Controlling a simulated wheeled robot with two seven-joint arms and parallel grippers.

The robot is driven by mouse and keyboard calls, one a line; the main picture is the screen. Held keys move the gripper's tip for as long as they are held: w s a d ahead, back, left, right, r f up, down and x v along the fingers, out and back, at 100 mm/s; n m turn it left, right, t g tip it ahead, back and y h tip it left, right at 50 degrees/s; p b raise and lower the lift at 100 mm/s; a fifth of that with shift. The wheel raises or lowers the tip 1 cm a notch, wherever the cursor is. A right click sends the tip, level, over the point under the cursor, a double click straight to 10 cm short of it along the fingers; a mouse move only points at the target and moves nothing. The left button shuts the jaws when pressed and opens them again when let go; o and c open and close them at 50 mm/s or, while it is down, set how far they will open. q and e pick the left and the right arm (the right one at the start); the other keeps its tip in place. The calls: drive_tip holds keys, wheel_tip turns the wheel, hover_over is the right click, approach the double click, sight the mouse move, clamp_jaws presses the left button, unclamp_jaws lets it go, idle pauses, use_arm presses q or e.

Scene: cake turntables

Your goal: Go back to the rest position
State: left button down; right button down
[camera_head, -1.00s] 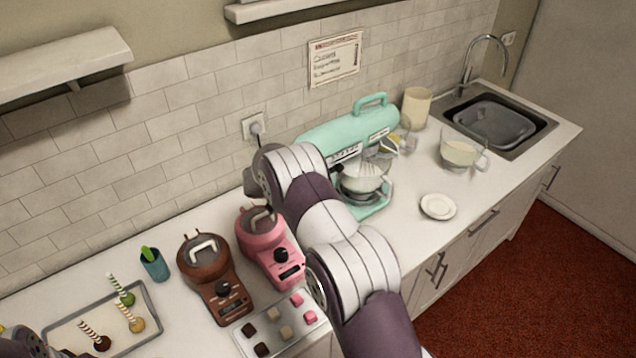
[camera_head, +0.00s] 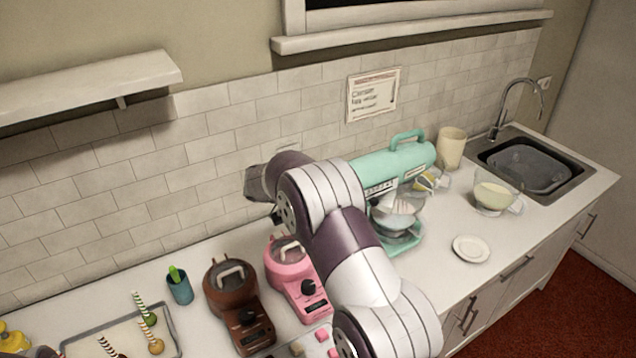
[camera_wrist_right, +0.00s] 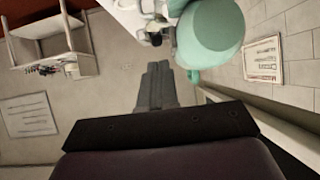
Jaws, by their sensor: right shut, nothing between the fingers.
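My right arm reaches in from the bottom of the head view, over the counter (camera_head: 460,285). Its dark gripper (camera_head: 256,184) is at the far end, in front of the tiled wall and left of the mint-green mixer (camera_head: 392,160). In the right wrist view the gripper's grey fingers (camera_wrist_right: 156,84) are together with nothing between them.
Below the right arm stand a pink melter (camera_head: 290,268) and a brown melter (camera_head: 232,290). A blue cup (camera_head: 180,289) and a tray (camera_head: 170,318) with cake pops are left. A plate (camera_head: 472,249), glass jug (camera_head: 495,192) and sink (camera_head: 565,150) are right. A shelf (camera_head: 85,85) hangs above.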

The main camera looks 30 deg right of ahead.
drive_tip(key=w+a+f+n+t+y+b, duration=0.1)
drive_tip(key=w+a+f+n+t+y, duration=0.35)
drive_tip(key=w+a+t, duration=0.25)
drive_tip(key=s+a+f+n+y+b, duration=0.2)
drive_tip(key=s+a+f+n+y, duration=0.25)
drive_tip(key=a, duration=0.25)
drive_tip(key=s+a+f+n+g+y+b, duration=0.1)
drive_tip(key=s+f+n+g+b, duration=0.1)
drive_tip(key=s, duration=0.7)
drive_tip(key=s+a+f+n+g+b, duration=0.1)
drive_tip(key=s+f+n+g+b, duration=0.1)
drive_tip(key=s, duration=0.8)
drive_tip(key=s+f+n+g+y+b, duration=0.1)
drive_tip(key=s+n+g+b, duration=0.1)
drive_tip(key=s, duration=0.8)
drive_tip(key=shift+a+f+n+g+y, duration=0.3)
drive_tip(key=shift+a+f+n+g, duration=0.15)
drive_tip(key=shift+n, duration=0.55)
drive_tip(key=shift+d, duration=0.1)
